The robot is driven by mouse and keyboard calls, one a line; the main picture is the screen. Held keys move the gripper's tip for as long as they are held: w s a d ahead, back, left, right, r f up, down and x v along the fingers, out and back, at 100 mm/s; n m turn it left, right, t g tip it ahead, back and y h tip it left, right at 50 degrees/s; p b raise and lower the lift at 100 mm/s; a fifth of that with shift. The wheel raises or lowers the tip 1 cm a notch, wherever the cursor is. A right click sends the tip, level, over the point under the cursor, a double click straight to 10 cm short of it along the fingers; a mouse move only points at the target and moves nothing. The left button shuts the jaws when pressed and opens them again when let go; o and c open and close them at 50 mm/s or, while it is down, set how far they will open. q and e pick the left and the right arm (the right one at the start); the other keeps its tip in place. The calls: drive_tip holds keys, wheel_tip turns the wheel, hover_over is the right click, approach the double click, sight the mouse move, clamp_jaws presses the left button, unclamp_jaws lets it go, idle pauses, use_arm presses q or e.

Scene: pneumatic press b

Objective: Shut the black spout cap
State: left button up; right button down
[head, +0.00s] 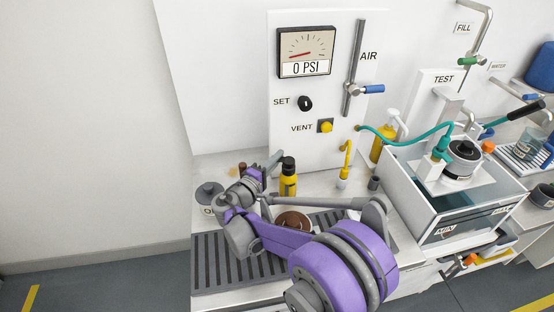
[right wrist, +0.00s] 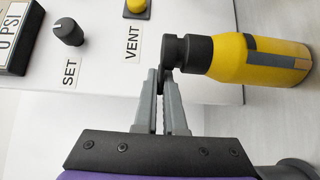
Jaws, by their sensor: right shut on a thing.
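The yellow bottle (head: 288,185) stands upright on the bench in front of the white gauge panel, and it lies sideways across the right wrist view (right wrist: 262,58). Its black top (head: 288,164) has a small black spout cap (right wrist: 164,76) on its side, facing my gripper. My right gripper (head: 276,160) is beside the bottle's top, to its left in the head view. In the right wrist view its grey fingers (right wrist: 162,82) are closed together on the small black cap. The fingertips partly hide the cap, and I cannot tell whether it is fully seated. My left gripper is not in view.
The gauge panel (head: 345,30) with its SET knob (head: 305,103) and yellow VENT button (head: 326,126) stands close behind. A brown disc (head: 293,220) lies under my right arm. A grey round lid (head: 208,191) is at left. The press box (head: 450,200) stands at right.

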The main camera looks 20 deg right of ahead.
drive_tip(key=c, duration=1)
unclamp_jaws()
drive_tip(key=v, duration=1)
drive_tip(key=shift+s+a, duration=0.2)
drive_tip(key=shift+a, duration=0.15)
